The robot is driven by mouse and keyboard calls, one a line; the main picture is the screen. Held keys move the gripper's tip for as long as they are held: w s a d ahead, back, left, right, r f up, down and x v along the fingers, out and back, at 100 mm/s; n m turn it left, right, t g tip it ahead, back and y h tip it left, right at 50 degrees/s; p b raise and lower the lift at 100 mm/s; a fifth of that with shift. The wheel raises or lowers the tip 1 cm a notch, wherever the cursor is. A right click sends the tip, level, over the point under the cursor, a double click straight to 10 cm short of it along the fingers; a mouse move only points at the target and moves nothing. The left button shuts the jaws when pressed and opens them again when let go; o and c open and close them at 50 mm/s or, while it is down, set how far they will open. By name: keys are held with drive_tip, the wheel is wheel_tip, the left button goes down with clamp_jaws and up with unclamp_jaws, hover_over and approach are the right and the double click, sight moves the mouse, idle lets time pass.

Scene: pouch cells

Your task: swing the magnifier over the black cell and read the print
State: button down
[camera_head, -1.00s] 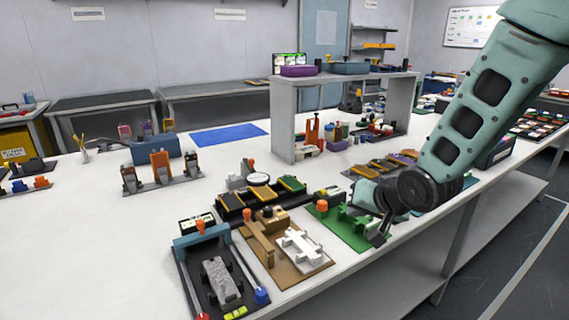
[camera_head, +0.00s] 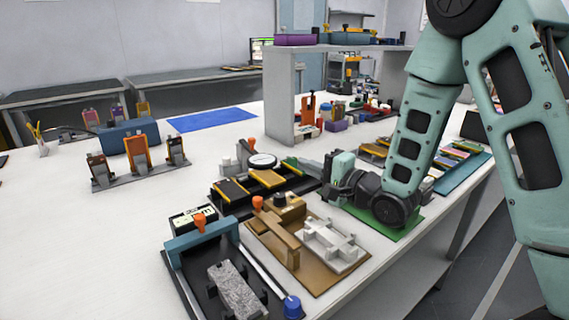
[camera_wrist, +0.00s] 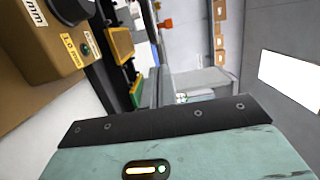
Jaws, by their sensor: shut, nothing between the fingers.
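The round magnifier (camera_head: 262,161), with a pale lens in a dark rim, stands at the back of a black rack. My gripper (camera_head: 329,178) is shut and empty at the right end of the rack, apart from the magnifier. The wrist view shows a yellow-faced cell (camera_wrist: 120,44) on the left; the fingertips are not clear there.
A brown fixture (camera_head: 284,245) with a white cross-shaped part (camera_head: 330,243) stands in front of the rack. A black tray with a blue frame (camera_head: 203,238) is nearer left. A grey shelf (camera_head: 281,100) rises behind.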

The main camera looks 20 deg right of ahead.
sight(275, 163)
drive_tip(key=x, duration=0.9)
drive_tip(key=shift+w+r, duration=0.1)
drive_tip(key=shift+w, duration=0.05)
drive_tip(key=shift+s+a, duration=0.25)
drive_tip(key=shift+a, duration=0.4)
drive_tip(key=shift+s+a, duration=0.25)
drive_tip(key=shift+a, duration=0.35)
drive_tip(key=shift+s+a, duration=0.2)
drive_tip(key=shift+a, duration=0.45)
